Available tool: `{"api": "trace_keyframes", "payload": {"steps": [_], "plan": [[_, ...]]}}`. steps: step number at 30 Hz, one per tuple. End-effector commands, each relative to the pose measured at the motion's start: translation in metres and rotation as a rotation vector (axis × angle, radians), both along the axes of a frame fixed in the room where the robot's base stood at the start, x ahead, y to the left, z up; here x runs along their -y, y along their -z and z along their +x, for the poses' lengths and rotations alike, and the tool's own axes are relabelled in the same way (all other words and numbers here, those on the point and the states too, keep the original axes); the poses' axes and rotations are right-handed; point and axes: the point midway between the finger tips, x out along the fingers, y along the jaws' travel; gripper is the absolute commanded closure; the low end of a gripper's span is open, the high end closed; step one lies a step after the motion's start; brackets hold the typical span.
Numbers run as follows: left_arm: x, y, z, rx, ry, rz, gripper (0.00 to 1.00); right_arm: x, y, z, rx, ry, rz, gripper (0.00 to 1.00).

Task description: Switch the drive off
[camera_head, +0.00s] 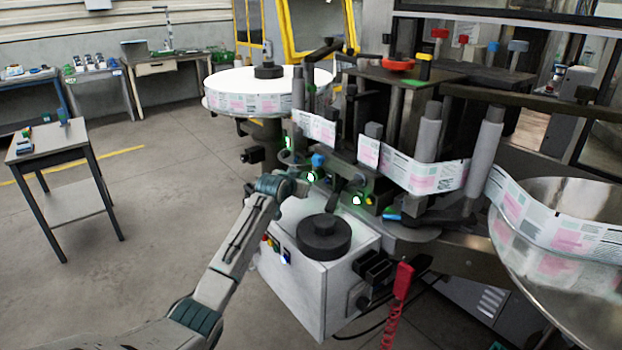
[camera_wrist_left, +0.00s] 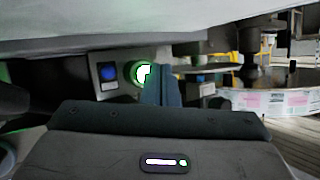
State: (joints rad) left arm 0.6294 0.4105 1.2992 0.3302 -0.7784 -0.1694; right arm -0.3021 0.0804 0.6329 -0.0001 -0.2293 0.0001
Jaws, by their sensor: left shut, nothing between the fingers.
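A white box (camera_head: 335,275) with a black round knob-like disc on top stands in the middle of the head view. Its left face carries small coloured controls (camera_head: 272,242) and a blue one (camera_head: 286,257). My left gripper (camera_head: 302,187) is just above and behind this box, small in the head view. In the left wrist view its fingers (camera_wrist_left: 164,88) are shut and empty. Past them is a panel with a blue button (camera_wrist_left: 108,72) and a lit white-green button (camera_wrist_left: 139,73); the fingers partly overlap the lit one. I cannot tell whether they touch. Which control is the drive's is unclear.
A large label reel (camera_head: 235,88) stands behind, with its web running right past rollers (camera_head: 484,150) to a metal dish (camera_head: 590,310). A red handle (camera_head: 402,281) hangs on a coiled cord at the box's right. The floor at left is clear beside a small table (camera_head: 45,148).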

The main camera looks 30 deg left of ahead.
Motion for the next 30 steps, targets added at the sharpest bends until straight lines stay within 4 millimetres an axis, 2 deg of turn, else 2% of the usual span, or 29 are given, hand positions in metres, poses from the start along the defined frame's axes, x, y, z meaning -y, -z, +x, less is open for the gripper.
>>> {"api": "trace_keyframes", "payload": {"steps": [30], "plan": [[0.0035, -0.0002, 0.0078, 0.000, 0.000, 0.000, 1.00, 0.0002, -0.0023, -0.0004, -0.001, 0.000, 0.000, 0.64]]}}
